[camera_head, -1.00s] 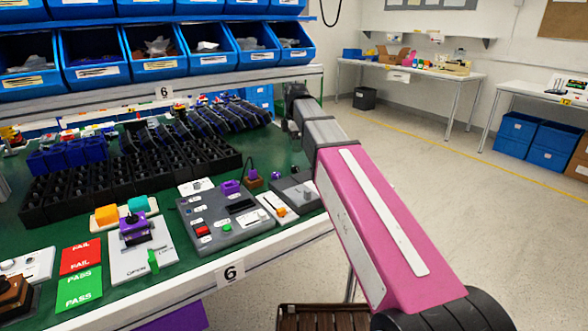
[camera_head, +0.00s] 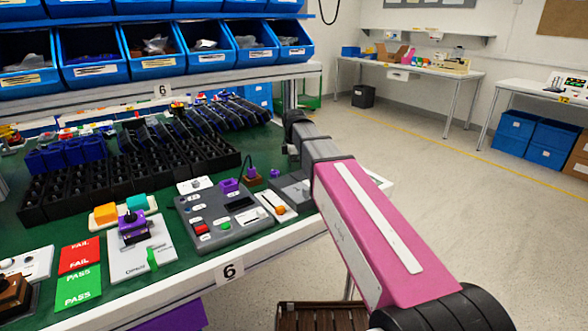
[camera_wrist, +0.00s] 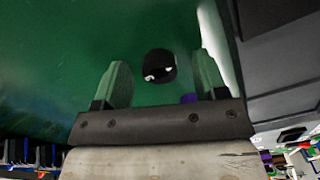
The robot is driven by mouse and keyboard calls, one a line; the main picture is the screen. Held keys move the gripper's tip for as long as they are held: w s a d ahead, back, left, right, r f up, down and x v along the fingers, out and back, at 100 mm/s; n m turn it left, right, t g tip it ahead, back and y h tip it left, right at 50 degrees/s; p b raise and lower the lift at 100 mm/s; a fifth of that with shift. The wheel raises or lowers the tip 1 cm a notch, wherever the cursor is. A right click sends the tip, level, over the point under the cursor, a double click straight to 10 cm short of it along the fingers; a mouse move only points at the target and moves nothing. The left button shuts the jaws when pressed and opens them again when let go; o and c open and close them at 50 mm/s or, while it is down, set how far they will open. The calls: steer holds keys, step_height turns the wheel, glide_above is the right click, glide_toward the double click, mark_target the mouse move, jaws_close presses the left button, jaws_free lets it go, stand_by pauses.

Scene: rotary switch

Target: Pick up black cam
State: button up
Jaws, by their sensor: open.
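A small round black part (camera_wrist: 160,64), which looks like the black cam, lies on the green mat in the wrist view. It has pale spots along its lower side. My gripper (camera_wrist: 163,80) is open, with its two green fingers apart, one to the left and one to the right of the part in the picture. The fingers do not appear to touch it. In the head view my arm reaches over the right end of the bench, and I cannot make out the fingers or the black part there.
A grey control panel (camera_head: 222,222) with buttons sits on the green bench left of my arm. Black bins (camera_head: 75,185) with several parts stand further left. A small purple piece (camera_head: 275,173) lies near my arm's end. A grey box edge (camera_wrist: 285,60) borders the wrist view's right.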

steer(key=c, duration=1)
steer(key=shift+r, duration=0.1)
